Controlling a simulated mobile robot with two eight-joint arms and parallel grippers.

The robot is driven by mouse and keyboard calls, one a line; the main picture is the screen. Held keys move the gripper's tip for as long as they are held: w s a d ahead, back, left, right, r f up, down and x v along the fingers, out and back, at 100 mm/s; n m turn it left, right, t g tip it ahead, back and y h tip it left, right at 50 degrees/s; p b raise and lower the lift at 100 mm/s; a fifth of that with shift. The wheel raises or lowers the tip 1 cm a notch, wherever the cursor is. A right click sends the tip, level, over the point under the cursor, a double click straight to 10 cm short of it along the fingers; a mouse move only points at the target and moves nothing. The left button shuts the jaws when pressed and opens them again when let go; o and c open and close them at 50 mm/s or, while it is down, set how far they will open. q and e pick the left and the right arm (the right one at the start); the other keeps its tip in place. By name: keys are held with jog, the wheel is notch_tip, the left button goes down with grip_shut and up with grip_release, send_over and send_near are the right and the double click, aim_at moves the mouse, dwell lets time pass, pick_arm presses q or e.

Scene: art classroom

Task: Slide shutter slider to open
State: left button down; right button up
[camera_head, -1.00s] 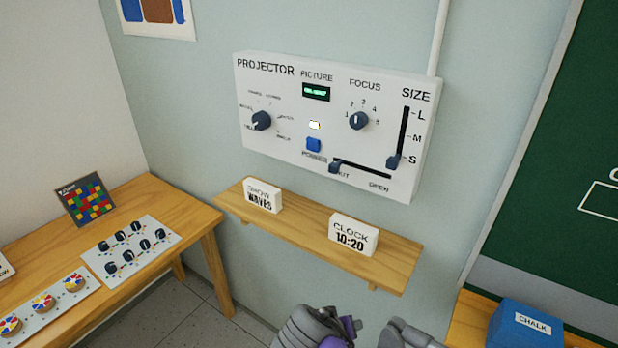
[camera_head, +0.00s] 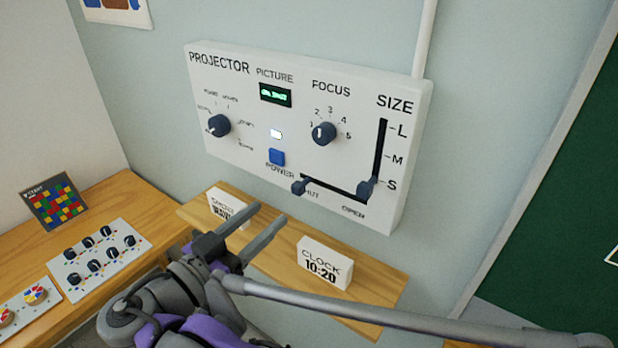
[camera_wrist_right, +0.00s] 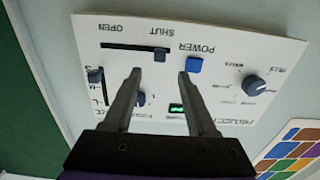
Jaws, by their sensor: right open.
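The white projector panel (camera_head: 255,160) hangs on the wall. Its shutter slider knob (camera_head: 299,187) sits at the SHUT end, the left end, of a dark horizontal slot (camera_head: 335,188) that runs right to OPEN. My right gripper (camera_head: 264,216) is open and empty, below and left of the knob, in front of the shelf. In the right wrist view the picture is upside down. The shutter knob (camera_wrist_right: 160,56) shows ahead between the directions of the two fingers (camera_wrist_right: 163,72), apart from them. My left gripper is not in view.
The blue power button (camera_head: 277,157) is up and left of the shutter knob. The size slider (camera_head: 367,187) sits at S, near the slot's OPEN end. A wooden shelf (camera_head: 376,292) below holds a clock block (camera_head: 324,263) and another white block (camera_head: 228,208).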

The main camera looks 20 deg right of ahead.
aim_at(295, 190)
jog(key=p+x, duration=0.1)
jog(key=x, duration=0.9)
jog(key=shift+d, duration=0.1)
jog(key=shift+c, duration=0.3)
grip_shut()
dwell(0.9)
